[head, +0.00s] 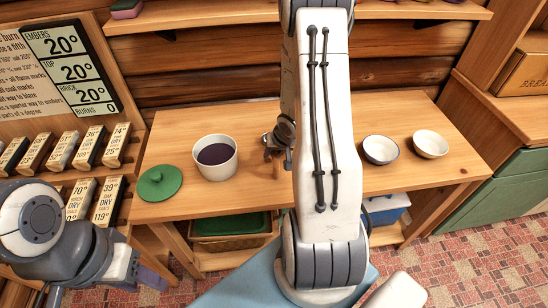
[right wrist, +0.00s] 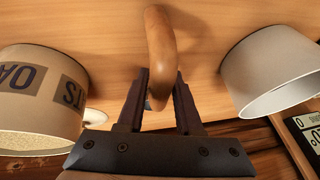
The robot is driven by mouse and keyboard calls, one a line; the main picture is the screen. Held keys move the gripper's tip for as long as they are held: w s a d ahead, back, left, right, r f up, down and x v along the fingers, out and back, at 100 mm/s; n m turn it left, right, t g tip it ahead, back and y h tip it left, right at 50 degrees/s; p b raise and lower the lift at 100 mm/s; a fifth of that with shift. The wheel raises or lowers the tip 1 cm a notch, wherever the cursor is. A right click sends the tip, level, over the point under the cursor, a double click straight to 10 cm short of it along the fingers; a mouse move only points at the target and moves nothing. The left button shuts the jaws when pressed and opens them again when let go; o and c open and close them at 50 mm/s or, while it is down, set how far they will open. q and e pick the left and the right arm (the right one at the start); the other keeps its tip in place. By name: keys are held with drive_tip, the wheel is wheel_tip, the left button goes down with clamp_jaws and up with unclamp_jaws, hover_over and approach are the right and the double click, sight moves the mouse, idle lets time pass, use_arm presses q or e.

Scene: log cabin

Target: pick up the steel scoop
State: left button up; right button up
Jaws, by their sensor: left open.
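A curved brown handle (right wrist: 161,45), possibly the steel scoop's, shows in the right wrist view. No steel part of the scoop is visible in either view. My right gripper (right wrist: 160,88) has its fingertips on either side of the handle's lower end; whether they press on it I cannot tell. In the head view my right arm fills the middle and hides part of the table, and its gripper (head: 275,155) shows only partly behind it. My left gripper (head: 148,275) is open at the lower left, away from the table.
A white pot with dark contents (head: 229,168) and a green lid (head: 160,184) stand left on the wooden table (head: 420,178). Two small bowls (head: 380,150) (head: 430,144) stand right. A canister lettered OATS (right wrist: 28,105) and a pale pot (right wrist: 265,75) flank my right gripper.

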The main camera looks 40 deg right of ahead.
drive_tip(key=shift+x, duration=1.15)
drive_tip(key=shift+r, duration=0.1)
drive_tip(key=shift+s, duration=0.1)
clamp_jaws()
wheel_tip(320, 180, up, 10)
drive_tip(key=p, duration=0.6)
drive_tip(key=shift+p, duration=0.35)
